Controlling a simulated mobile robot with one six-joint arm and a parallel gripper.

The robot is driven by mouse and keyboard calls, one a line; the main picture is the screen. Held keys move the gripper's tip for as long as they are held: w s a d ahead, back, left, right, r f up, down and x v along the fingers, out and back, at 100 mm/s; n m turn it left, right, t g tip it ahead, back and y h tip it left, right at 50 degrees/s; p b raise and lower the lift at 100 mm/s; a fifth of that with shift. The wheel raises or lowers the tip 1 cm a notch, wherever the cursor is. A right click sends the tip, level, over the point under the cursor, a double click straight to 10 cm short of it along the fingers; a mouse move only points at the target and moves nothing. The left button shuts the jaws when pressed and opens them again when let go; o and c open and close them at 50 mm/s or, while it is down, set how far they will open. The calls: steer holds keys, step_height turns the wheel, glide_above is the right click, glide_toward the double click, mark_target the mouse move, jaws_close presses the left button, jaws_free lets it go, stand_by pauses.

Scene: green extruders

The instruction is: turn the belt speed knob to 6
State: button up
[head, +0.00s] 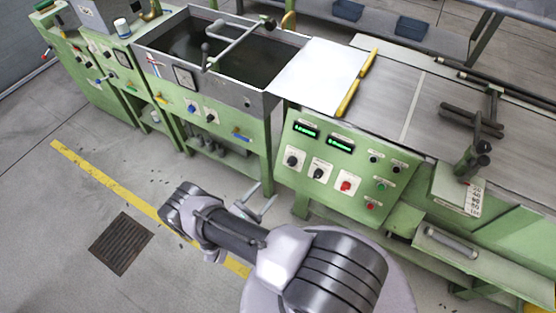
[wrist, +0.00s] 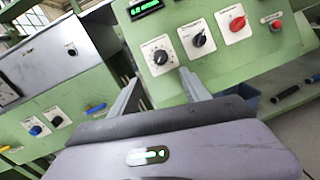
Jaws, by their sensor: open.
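The green control panel (head: 325,197) carries a row of rotary knobs on white plates: a left black knob (head: 293,159), a middle black knob (head: 319,172) and a red knob (head: 346,185). Their labels are too small to read, so I cannot tell which is the belt speed knob. My gripper (head: 265,192) is open and empty, in front of and below the panel. In the wrist view, the left black knob (wrist: 160,57) with its dial scale shows just beyond the gap between the fingertips (wrist: 160,77). The middle knob (wrist: 198,39) and red knob (wrist: 237,23) lie to the right.
Two lit green displays (head: 306,129) sit above the knobs, with small buttons (head: 381,185) at the right. A water tank (head: 220,60) stands to the left and a conveyor bed (head: 390,90) to the right. The floor around a grate (head: 121,243) is clear.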

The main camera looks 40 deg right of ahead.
mark_target(290, 164)
steer(key=b+x, duration=0.1)
steer(key=x, duration=1.4)
steer(key=shift+a, duration=0.1)
jaws_close()
